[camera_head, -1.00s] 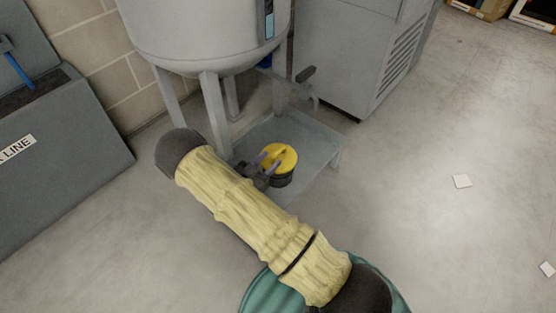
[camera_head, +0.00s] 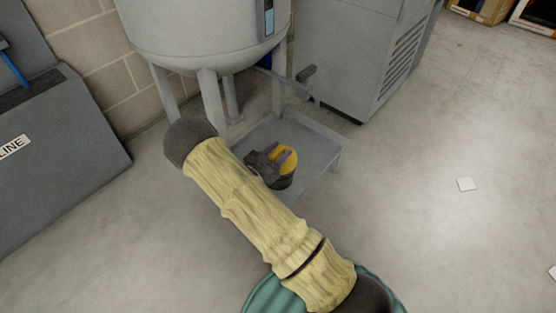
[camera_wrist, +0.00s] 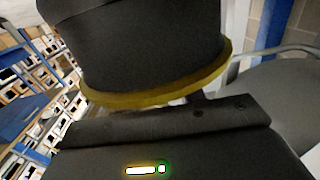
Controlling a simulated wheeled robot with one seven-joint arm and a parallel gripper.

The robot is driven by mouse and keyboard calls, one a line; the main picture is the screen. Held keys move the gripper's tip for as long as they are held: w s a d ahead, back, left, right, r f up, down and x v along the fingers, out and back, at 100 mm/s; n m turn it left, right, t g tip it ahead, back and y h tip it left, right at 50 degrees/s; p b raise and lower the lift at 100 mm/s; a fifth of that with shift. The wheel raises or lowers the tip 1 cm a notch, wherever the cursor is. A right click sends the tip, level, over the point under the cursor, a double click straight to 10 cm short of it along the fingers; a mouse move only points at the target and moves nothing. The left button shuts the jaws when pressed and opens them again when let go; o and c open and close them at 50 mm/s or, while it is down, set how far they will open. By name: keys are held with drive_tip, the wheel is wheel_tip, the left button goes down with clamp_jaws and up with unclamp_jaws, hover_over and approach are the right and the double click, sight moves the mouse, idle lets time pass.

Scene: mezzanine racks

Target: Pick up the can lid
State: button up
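The can lid (camera_head: 291,161) is a yellow disc with a raised grip on top. It sits on a dark can (camera_head: 283,183), which stands on the low grey tray stand (camera_head: 318,150) below the tank. My gripper (camera_head: 279,156) reaches over the lid from the left, its two purplish fingers at the raised grip and covering part of the lid. Whether they touch or clasp the grip cannot be seen. In the wrist view, the lid's yellow rim (camera_wrist: 150,98) and the dark can (camera_wrist: 145,50) lie close before my gripper's dark body; the fingertips are mostly hidden.
The grey tank (camera_head: 205,35) stands on legs just behind the stand, with a tap handle (camera_head: 306,74) above the tray. A grey cabinet (camera_head: 350,60) is behind right, a dark grey bin (camera_head: 60,165) at left.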

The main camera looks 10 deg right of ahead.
sight(278, 151)
clamp_jaws()
idle(0.3)
wheel_tip(278, 151, up, 10)
drive_tip(key=p, duration=0.6)
idle(0.6)
